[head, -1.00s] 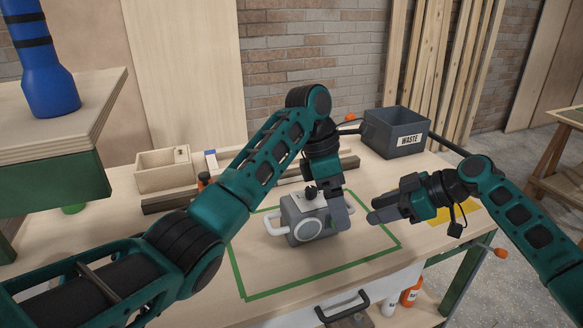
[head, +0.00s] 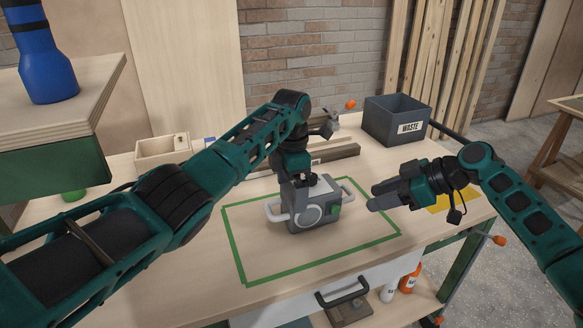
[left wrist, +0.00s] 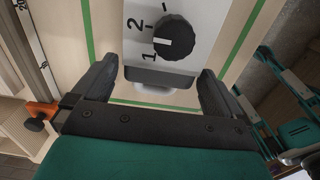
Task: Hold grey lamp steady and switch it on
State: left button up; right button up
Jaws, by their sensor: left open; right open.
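In the left wrist view, a black dial (left wrist: 173,37) on the lamp's top panel sits beside marks 1 and 2, just beyond my open left fingers (left wrist: 157,75). Contact cannot be told. My right gripper (head: 373,199) is open and empty, to the right of the lamp.
A grey waste bin (head: 395,120) stands at the back right of the workbench. A wooden box (head: 162,152) and timber strips lie along the back. A blue bottle (head: 46,75) stands on a raised shelf at left. The taped area's front (head: 290,258) is clear.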

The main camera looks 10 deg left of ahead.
pick_arm(q)
jog(key=shift+f, duration=2.2)
jog(key=c, duration=1.1)
pick_arm(e)
grip_shut()
